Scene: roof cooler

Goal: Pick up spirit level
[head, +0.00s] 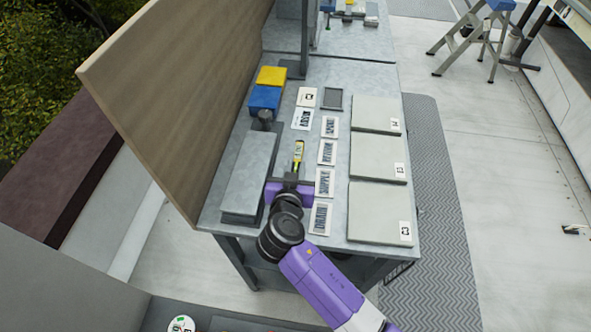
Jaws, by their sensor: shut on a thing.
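The spirit level (298,153) is a small yellow bar with dark markings, in the head view over the middle of the grey bench. It points away from me. My gripper (292,178), at the end of my purple arm, is shut on the near end of the level. The fingertips are small and partly hidden by my wrist. I cannot tell whether the level touches the bench top or is just above it.
A long grey box (250,170) lies left of my gripper, by a wooden panel (180,90). White label cards (323,182) and pale grey panels (378,158) lie to the right. Blue (265,99) and yellow (272,76) boxes stand further back.

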